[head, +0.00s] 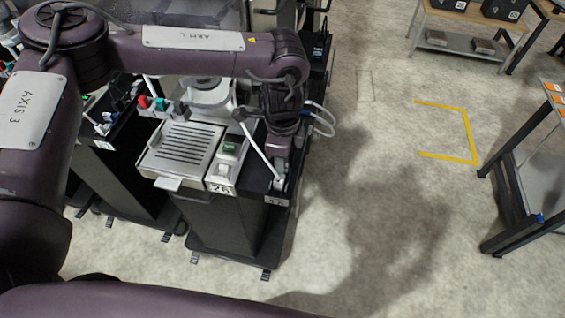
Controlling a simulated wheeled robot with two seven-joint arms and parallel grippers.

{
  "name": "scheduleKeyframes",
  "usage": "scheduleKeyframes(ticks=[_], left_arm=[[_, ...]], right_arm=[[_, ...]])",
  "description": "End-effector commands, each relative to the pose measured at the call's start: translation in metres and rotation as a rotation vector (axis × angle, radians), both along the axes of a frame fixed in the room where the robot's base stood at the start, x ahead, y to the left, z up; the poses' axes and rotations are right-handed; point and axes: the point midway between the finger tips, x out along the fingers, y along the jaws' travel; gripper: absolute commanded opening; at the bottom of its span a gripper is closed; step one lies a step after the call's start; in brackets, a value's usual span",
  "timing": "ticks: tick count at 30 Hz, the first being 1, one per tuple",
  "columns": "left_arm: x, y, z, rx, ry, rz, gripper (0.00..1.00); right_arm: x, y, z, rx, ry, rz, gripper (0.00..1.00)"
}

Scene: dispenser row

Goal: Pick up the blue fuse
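I cannot pick out a blue fuse for certain. A small blue item (540,218) shows on the rack at the right edge, too small to identify. My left gripper (278,180) points down at the right side of the nearest dispenser stand (222,222), beside its slotted tray (184,147). Its fingertips are small and partly hidden, so I cannot tell whether it is open or holds anything. My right gripper is out of view.
Red and teal knobs (159,104) sit behind the tray. More dark stands (112,178) are on the left. A metal rack (510,190) is at right, a wooden-topped table (470,15) at the back. The floor (390,200) between is clear, with a yellow marking (468,135).

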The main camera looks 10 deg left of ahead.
Motion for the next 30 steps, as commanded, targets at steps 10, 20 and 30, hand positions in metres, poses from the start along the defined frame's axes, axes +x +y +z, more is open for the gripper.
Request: scheduleKeyframes(ticks=[10, 20, 30], left_arm=[[0.0, 0.0, -0.022, 0.0, 0.0, 0.0, 0.38], [0.0, 0.0, -0.022, 0.0, 0.0, 0.0, 0.07], [0.0, 0.0, -0.021, 0.0, -0.001, 0.0, 0.0]], right_arm=[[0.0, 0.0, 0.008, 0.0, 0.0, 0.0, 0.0], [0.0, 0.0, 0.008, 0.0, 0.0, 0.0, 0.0], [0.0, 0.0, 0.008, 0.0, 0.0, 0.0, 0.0]])
